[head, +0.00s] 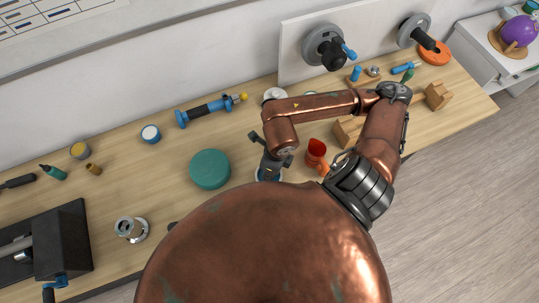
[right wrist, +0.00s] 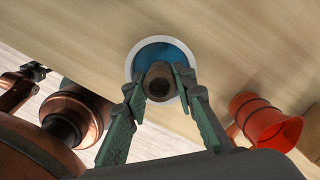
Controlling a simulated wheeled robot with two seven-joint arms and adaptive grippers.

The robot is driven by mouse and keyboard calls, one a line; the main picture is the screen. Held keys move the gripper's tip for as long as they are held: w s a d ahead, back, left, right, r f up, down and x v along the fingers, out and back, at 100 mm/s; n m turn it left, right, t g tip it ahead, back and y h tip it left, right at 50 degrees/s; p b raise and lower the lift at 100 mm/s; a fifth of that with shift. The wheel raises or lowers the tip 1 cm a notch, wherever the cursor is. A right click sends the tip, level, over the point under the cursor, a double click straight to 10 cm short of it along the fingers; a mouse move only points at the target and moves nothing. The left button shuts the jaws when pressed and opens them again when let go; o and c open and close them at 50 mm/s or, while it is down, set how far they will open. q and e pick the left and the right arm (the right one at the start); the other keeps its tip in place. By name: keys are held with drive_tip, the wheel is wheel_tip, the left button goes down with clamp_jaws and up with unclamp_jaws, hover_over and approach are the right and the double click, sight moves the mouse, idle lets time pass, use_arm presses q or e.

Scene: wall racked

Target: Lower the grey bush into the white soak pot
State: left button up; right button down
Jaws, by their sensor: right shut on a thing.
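My right gripper (head: 271,165) comes down over the table and is shut on the grey bush. In the right wrist view the bush (right wrist: 158,82) is a short grey-brown ring with a dark bore, between the two fingertips (right wrist: 160,80). The white soak pot (right wrist: 131,66) is a round white rim around blue, directly behind the bush in that view. I cannot tell whether the bush is above the rim or inside it. In the head view my gripper mostly covers the pot (head: 259,177). A dark tip that may be my left gripper (right wrist: 36,71) shows at the left.
An orange-red jug (head: 315,152) stands just right of the pot; it also shows in the right wrist view (right wrist: 272,125). A green round block (head: 210,169) lies to the left.

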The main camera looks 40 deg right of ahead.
drive_tip(key=shift+f+b, duration=2.05)
drive_tip(key=shift+f, duration=0.5)
idle(1.0)
drive_tip(key=c, duration=1.5)
unclamp_jaws()
drive_tip(key=shift+r, duration=0.1)
